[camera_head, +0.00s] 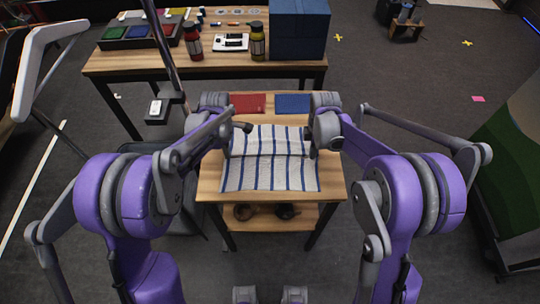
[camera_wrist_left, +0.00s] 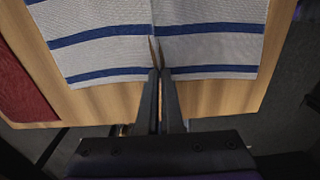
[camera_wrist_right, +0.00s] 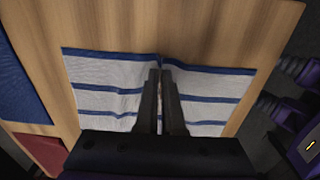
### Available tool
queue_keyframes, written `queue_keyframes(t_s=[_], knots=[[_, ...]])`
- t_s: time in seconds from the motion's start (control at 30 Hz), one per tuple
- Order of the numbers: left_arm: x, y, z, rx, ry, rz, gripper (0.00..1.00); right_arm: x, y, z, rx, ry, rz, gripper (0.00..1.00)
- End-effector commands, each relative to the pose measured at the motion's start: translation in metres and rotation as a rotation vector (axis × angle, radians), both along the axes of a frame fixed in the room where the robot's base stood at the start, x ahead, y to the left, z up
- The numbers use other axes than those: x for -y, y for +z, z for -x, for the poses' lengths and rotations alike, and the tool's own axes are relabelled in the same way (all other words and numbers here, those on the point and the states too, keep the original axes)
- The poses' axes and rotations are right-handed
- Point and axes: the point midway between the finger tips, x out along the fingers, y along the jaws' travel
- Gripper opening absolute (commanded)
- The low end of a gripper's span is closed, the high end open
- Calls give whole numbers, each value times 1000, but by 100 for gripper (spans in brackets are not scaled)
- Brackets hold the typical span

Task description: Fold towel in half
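The white towel with blue stripes (camera_head: 268,176) lies spread on the small wooden table, with a raised crease running across it between my two grippers. My left gripper (camera_wrist_left: 158,72) is at the towel's left edge, its fingers nearly together on a pinched ridge of cloth; the towel (camera_wrist_left: 110,40) runs out on both sides of it. My right gripper (camera_wrist_right: 165,72) is at the opposite edge, also closed on a pinched ridge; the towel (camera_wrist_right: 100,85) shows on both sides there too. In the head view the fingertips are largely hidden by the wrists.
A red folded cloth (camera_head: 248,103) and a blue folded cloth (camera_head: 293,103) lie behind the towel on the small table (camera_head: 210,185). A larger table behind holds a blue box (camera_head: 299,30), bottles and a tray of colored blocks. Two dark round objects sit on the lower shelf.

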Motion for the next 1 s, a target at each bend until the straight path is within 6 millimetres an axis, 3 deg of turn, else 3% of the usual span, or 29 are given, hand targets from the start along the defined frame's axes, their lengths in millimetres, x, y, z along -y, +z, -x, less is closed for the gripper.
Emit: queue_keyframes(t_s=[0.57,0.77,1.0], knots=[[0,3,-1,2,0,-1,0,1,2,-1,1,-1,1,0],[0,22,-8,13,0,-1,0,1,22,-8,13,-1,1,0],[0,62,-26,41,0,-1,0,0,62,-25,41,-1,1,0]])
